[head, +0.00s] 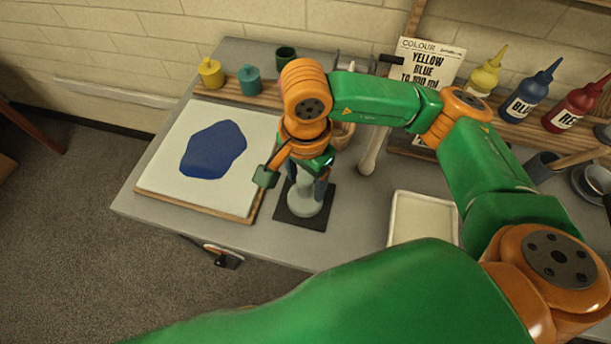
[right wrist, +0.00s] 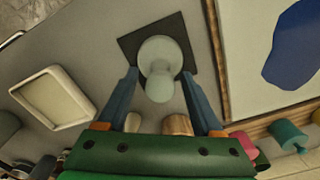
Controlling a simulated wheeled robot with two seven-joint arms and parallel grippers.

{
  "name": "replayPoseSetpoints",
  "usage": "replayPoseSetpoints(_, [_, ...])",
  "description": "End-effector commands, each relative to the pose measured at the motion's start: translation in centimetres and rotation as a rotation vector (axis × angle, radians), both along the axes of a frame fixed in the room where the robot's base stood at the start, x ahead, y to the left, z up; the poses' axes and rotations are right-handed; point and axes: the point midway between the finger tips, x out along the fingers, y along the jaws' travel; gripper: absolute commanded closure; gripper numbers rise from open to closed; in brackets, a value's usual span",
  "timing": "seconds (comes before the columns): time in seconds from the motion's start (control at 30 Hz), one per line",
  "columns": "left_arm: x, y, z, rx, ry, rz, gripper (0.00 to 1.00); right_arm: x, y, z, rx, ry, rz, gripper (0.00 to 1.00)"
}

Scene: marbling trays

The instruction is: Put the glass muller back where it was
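The pale glass muller (head: 305,206) stands upright on a dark square mat (head: 286,217) near the table's front edge. It also shows in the right wrist view (right wrist: 162,52), its round base over the mat (right wrist: 129,43). My right gripper (head: 306,181) is above it, pointing down, with the fingers on either side of its upper part. In the right wrist view the gripper (right wrist: 160,74) is open, with visible gaps between each finger and the muller. The gripper partly hides the muller's top in the head view. My left gripper is not in view.
A white board (head: 165,170) with a blue patch (head: 213,150) lies close on the left. A shallow cream tray (head: 393,215) is to the right. Yellow (head: 211,74) and teal (head: 249,80) pots and a wooden bowl stand behind. Paint bottles line the back right.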

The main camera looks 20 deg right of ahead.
Motion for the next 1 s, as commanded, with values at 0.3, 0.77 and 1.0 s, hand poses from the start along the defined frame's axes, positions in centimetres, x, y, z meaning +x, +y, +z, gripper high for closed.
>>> replayPoseSetpoints(0.3, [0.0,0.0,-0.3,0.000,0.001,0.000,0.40,0.1,0.0,2.5,0.001,-0.006,0.001,0.32])
replayPoseSetpoints(0.77, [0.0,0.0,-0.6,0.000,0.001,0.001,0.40,0.0,0.0,12.1,0.000,-0.001,0.000,0.32])
replayPoseSetpoints(1.0, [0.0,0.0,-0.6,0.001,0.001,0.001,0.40,0.0,0.0,12.3,0.000,0.000,0.000,0.32])
